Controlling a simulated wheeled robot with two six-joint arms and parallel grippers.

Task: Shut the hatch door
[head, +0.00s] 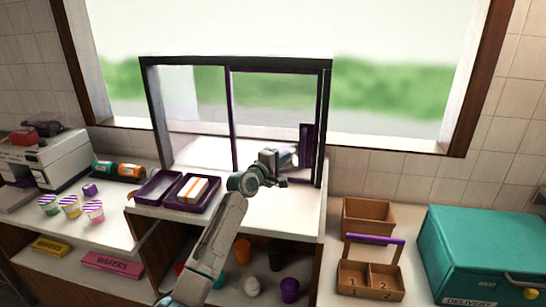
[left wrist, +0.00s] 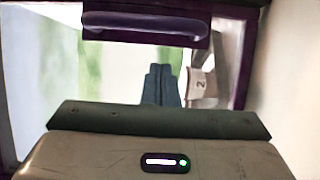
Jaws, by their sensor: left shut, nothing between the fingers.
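The hatch door (head: 232,120) is a clear pane in a purple frame, standing in the right half of a black-framed hatch (head: 150,90). Its upright purple handle (head: 306,148) is near the right side. The handle also shows as a purple bar across the top of the left wrist view (left wrist: 145,26). My left gripper (head: 292,160) is in front of the pane, just left of the handle's lower part. Its dark fingers (left wrist: 163,86) are together and empty. I cannot tell whether they touch the handle or pane. My right gripper is not in view.
Two purple trays (head: 158,187) (head: 215,186) lie on the counter left of my arm, the right one holding a striped item. Striped cups (head: 70,206) stand further left. A wooden caddy (head: 369,281) and a teal delivery box (head: 480,255) are at right.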

